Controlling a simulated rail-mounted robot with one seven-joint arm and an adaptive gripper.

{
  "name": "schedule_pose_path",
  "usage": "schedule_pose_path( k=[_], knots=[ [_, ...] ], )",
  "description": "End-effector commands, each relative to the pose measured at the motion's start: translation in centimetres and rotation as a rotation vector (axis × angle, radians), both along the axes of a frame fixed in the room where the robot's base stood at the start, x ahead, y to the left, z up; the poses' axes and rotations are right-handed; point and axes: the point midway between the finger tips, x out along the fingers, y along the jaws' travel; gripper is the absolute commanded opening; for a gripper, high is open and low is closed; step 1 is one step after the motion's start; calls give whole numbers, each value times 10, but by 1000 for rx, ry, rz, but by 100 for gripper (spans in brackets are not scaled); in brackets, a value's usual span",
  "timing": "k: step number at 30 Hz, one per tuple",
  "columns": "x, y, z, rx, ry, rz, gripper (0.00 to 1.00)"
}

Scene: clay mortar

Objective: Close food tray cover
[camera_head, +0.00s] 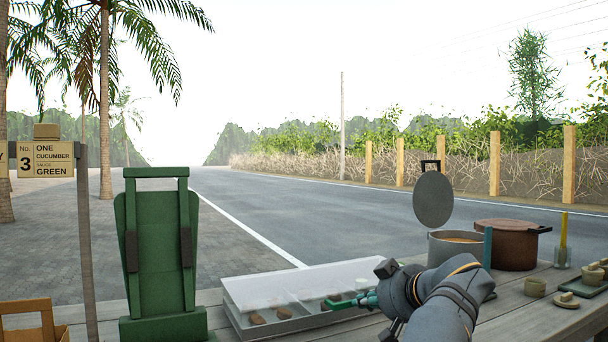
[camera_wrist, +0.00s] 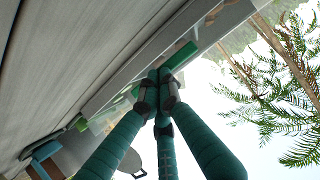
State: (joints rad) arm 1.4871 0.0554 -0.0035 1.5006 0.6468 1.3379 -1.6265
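The food tray (camera_head: 262,328) is a long, pale, shallow box on the table, with several brown pieces inside. Its whitish, translucent cover (camera_head: 300,283) shows over the tray; I cannot tell how far it is open. My gripper (camera_head: 345,303) is at the tray's front right side, its tips overlapping the tray in the picture. In the wrist view, the teal fingers of my gripper (camera_wrist: 160,78) come together at the tips. A bright green strip (camera_wrist: 180,55) lies just beyond them along a pale edge. I cannot tell whether the tips touch it. My arm hides the tray's right end.
A green folding stand (camera_head: 157,250) is left of the tray. A steel pot (camera_head: 447,250) with a raised round lid (camera_head: 433,200) and a brown pot (camera_head: 508,248) stand to the right. A glass with a yellow item (camera_head: 562,250) and small clay bowls (camera_head: 592,274) are farther right.

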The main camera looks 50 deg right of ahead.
Motion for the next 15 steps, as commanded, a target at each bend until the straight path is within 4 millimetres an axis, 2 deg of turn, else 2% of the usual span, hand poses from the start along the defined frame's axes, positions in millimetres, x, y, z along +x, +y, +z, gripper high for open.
schedule_pose_path(
  k=[1, 8, 11, 15],
  knots=[
    [5, 2, -12, 19, 14, 13, 0],
    [6, 2, -6, 17, 13, 16, 0],
    [6, 4, 7, 13, 10, 17, 0],
    [5, 7, 42, 1, 0, 18, 0]
  ],
)
